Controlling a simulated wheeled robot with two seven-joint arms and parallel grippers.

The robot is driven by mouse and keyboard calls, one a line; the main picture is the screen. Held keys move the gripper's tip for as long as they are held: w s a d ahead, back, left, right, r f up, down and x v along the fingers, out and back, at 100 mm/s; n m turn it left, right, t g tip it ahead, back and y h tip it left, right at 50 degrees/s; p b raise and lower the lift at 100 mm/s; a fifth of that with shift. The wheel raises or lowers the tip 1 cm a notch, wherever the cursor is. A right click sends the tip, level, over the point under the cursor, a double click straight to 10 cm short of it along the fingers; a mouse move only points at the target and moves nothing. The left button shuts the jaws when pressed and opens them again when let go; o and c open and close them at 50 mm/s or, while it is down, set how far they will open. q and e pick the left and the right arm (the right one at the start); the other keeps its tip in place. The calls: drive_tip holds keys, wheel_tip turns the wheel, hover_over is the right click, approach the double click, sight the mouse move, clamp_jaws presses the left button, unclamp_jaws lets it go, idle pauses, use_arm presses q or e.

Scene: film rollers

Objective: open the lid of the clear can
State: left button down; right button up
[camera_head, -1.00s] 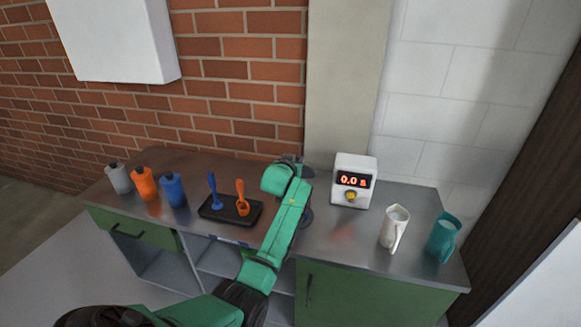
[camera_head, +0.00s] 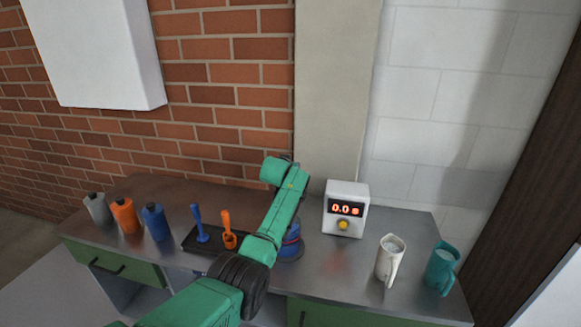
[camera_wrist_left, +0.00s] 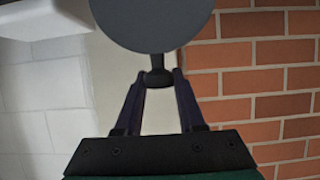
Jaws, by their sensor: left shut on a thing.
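My left gripper (camera_wrist_left: 157,79) is shut on the small dark knob (camera_wrist_left: 156,64) of a round dark grey lid (camera_wrist_left: 152,22) in the left wrist view. The lid's disc is seen face on, with the wall behind it. In the head view my green left arm reaches over the bench, and its gripper and the lid are hidden behind the wrist. A round vessel (camera_head: 291,249), which looks like the can, stands on the bench partly behind my arm. It shows dark blue with some red, and its top is mostly hidden. My right gripper is not in view.
A dark tray (camera_head: 192,243) holds a blue tool (camera_head: 198,225) and an orange one (camera_head: 227,230). Grey, orange and blue bottles (camera_head: 155,222) stand left. A timer (camera_head: 346,208) reads 0.0. A cream jug (camera_head: 389,260) and teal jug (camera_head: 441,269) stand right, with clear bench before the timer.

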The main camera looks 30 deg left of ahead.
use_arm(q)
drive_tip(key=shift+f, duration=0.45)
drive_tip(key=c, duration=0.6)
unclamp_jaws()
drive_tip(key=shift+o, duration=0.4)
drive_tip(key=shift+w+f, duration=0.1)
drive_tip(key=shift+w, duration=0.1)
drive_tip(key=shift+w+a, duration=0.15)
drive_tip(key=shift+w, duration=0.05)
drive_tip(key=shift+v, duration=1)
drive_tip(key=b+v, duration=0.2)
drive_tip(key=v, duration=1)
drive_tip(key=shift+s+b, duration=0.2)
drive_tip(key=shift+b, duration=0.1)
